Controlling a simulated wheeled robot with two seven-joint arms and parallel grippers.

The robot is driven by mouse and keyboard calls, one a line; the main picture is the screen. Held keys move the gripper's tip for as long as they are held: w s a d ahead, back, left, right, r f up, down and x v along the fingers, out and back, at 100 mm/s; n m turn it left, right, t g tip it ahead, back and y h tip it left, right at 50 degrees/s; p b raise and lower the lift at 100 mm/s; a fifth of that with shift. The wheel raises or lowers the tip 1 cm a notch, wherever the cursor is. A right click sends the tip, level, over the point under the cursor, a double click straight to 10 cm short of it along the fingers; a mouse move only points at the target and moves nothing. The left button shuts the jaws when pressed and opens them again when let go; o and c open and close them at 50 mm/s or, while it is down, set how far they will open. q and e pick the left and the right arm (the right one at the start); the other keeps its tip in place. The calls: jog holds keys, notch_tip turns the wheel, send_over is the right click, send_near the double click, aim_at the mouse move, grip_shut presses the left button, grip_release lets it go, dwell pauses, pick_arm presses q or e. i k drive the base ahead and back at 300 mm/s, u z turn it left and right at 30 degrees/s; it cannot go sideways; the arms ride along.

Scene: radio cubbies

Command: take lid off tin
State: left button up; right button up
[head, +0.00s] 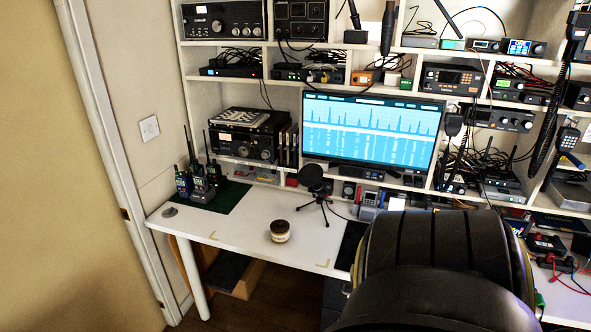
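In the head view a small round tin (279,236) stands upright on the white desk, near its front edge. Its top is dark brown with a lighter band below, and a pale lower part. The top looks like the lid (280,226), seated on the tin. Neither of my grippers shows in the view.
The white desk (235,230) is clear around the tin. A microphone on a tripod (315,190) stands behind it to the right. Walkie-talkies (200,180) stand on a green mat (228,198) at the left. A monitor (370,130) and radio-filled shelves back the desk.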

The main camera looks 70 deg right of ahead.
aim_at(279, 227)
jog(key=k, duration=0.45)
jog(key=z, duration=1.8)
